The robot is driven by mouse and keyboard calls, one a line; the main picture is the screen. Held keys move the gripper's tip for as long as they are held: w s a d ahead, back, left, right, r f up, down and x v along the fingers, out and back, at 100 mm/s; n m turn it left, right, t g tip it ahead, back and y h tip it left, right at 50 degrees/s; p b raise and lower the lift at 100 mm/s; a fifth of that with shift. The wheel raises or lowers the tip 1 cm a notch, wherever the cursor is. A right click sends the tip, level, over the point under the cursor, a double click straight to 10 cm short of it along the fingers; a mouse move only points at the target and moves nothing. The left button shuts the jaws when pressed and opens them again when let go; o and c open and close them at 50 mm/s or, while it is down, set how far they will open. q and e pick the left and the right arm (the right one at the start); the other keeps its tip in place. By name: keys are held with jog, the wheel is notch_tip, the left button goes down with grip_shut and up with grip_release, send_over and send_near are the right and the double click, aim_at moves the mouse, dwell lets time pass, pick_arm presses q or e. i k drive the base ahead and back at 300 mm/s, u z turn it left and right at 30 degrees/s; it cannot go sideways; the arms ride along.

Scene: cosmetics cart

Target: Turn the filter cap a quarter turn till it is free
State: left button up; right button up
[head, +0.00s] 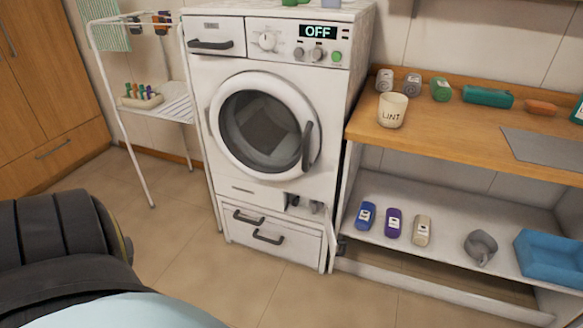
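The washing machine (205,128) stands in the middle, its round door closed and its display reading OFF. At its lower right front is a small opening with a grey part in it that looks like the filter cap (316,207). A dark part (292,201) sits left of it. Both are small, so the cap's turn angle cannot be read. A narrow white flap (333,228) appears to stand open at the opening's right edge. Neither of my grippers is in view.
To the right, a wooden counter (440,122) holds a LINT cup (392,111); the shelf below holds bottles (393,223), a grey jug-like item (480,247) and a blue tray (550,261). The floor (190,235) before the machine is clear.

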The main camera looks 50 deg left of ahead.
aim_at(315, 205)
jog(key=u, duration=1.4)
